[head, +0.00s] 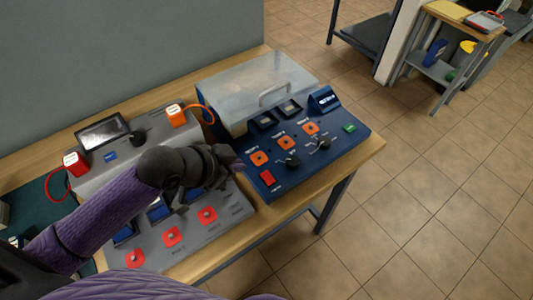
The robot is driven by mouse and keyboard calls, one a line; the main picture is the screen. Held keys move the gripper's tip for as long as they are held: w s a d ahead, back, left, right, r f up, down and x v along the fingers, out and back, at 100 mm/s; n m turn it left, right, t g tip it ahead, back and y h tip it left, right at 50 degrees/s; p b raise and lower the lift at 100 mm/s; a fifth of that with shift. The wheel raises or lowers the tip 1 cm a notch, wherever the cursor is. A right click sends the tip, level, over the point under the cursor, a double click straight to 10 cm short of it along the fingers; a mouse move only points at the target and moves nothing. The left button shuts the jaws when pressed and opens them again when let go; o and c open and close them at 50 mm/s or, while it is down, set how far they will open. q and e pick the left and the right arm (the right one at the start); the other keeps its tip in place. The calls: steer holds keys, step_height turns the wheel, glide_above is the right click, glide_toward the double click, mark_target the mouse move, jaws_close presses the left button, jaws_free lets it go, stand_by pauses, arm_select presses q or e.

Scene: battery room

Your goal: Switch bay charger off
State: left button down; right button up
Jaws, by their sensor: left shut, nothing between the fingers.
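Two charger-like units stand side by side on the wooden bench; I cannot tell which is the bay charger. My left gripper (232,165) is shut and empty, above the grey unit's right side, near the blue unit's left edge. My left arm hides part of the grey unit. My right gripper is out of view.
Red (76,164) and orange (177,115) clamp-like parts with cables sit on the grey unit's back, beside a dark screen (103,132). A wall (120,50) rises behind the wooden bench (365,150). Tiled floor is clear to the right, before a small shelf stand (440,68).

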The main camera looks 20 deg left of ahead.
arm_select(q)
steer(key=b, duration=0.4)
glide_above(268, 173)
steer(key=s, duration=0.2)
steer(key=f, duration=0.4)
steer(key=a+f, duration=0.1)
steer(key=f, duration=0.1)
steer(key=shift+s+f, duration=0.15)
steer(key=shift+f, duration=0.15)
steer(key=f, duration=0.2)
steer(key=f+b, duration=0.1)
steer(key=shift+w+f, duration=0.3)
steer(key=shift+f, duration=0.25)
steer(key=shift+a+f, duration=0.1)
steer(key=shift+f, duration=0.15)
